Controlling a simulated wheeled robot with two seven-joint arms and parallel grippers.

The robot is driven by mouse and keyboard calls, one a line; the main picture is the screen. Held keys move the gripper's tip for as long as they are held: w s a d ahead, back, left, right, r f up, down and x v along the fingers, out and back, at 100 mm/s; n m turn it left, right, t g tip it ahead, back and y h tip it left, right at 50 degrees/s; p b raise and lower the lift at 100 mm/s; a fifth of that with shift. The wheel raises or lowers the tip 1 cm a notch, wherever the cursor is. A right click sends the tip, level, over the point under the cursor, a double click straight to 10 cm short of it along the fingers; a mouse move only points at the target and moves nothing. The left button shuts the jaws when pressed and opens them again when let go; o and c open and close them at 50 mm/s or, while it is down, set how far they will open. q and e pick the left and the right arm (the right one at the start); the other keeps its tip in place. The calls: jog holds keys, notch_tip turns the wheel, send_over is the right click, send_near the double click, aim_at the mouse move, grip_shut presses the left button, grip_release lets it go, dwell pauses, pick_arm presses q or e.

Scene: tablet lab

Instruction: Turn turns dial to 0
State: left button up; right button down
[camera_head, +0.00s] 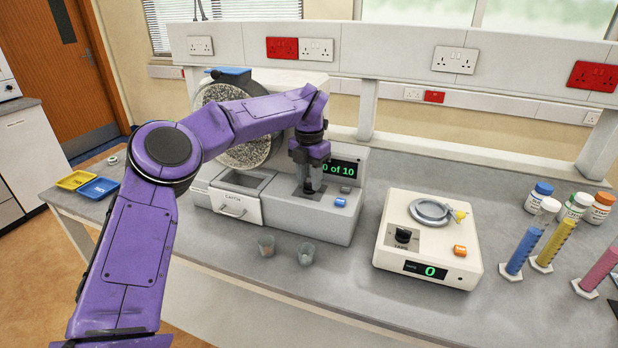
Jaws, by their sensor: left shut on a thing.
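My left gripper (310,180) points straight down at the panel of the grey drum machine (340,222). It is shut on the turns dial, which is mostly hidden between and below the fingers. A dark plate around the dial (306,193) shows at the fingers' base. The machine's green display (345,170) reads "0 of 10", with its left end partly covered by my gripper. My right gripper is not in view.
A blue button (340,202) sits right of the dial, and a drawer (236,205) to its left.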

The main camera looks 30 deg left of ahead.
pick_arm(q)
jog(key=o, duration=0.7)
jog(key=shift+f, duration=0.15)
jog(key=o, duration=0.3)
jog(key=shift+w, duration=0.1)
jog(key=shift+o, duration=0.2)
notch_tip(320, 180, up, 10)
jog(key=p, duration=0.1)
jog(key=shift+r, duration=0.25)
jog(key=shift+d, duration=0.1)
